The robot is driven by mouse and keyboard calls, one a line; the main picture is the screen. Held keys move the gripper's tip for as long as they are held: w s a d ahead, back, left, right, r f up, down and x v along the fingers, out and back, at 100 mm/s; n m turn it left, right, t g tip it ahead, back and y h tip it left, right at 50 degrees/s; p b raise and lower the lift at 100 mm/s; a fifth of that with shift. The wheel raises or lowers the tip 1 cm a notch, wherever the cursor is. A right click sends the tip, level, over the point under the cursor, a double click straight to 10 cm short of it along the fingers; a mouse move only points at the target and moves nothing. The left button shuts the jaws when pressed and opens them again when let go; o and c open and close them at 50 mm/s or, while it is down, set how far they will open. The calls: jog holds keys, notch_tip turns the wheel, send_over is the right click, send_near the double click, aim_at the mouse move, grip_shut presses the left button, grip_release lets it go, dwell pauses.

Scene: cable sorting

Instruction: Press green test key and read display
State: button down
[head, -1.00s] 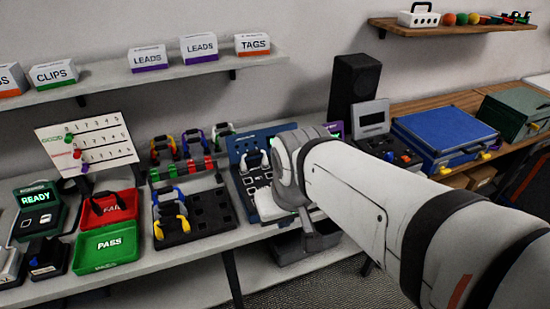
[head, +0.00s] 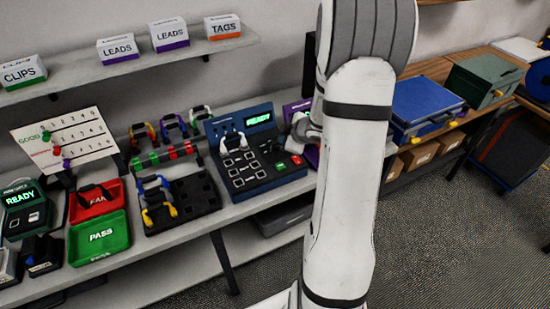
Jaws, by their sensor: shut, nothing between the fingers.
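The blue tester (head: 262,183) stands on the bench with its panel in clear view. Its display (head: 258,118) is lit green and reads READY. The green test key (head: 281,165) is at the tester's lower right, beside a red key (head: 297,160). A white-ended lead (head: 234,142) sits on the tester's upper left. My gripper (head: 307,129) shows in part just right of the tester, at the left edge of my arm. It is shut and empty, apart from the green key. The rest of it is hidden behind my arm.
A black tray (head: 205,205) with coloured leads lies left of the tester. Further left are a green PASS tray (head: 100,255), a red FAIL tray (head: 118,190) and a small unit (head: 20,222) reading READY. A blue case (head: 425,105) is to the right.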

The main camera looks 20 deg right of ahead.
aim_at(283, 168)
jog(key=shift+a+f, duration=0.1)
jog(key=shift+f, duration=0.15)
jog(key=shift+f, duration=0.1)
notch_tip(283, 168, down, 8)
jog(key=b, duration=0.8)
jog(key=shift+f+b, duration=0.3)
jog(key=shift+b, duration=0.1)
dwell(1.5)
jog(key=shift+f, duration=0.4)
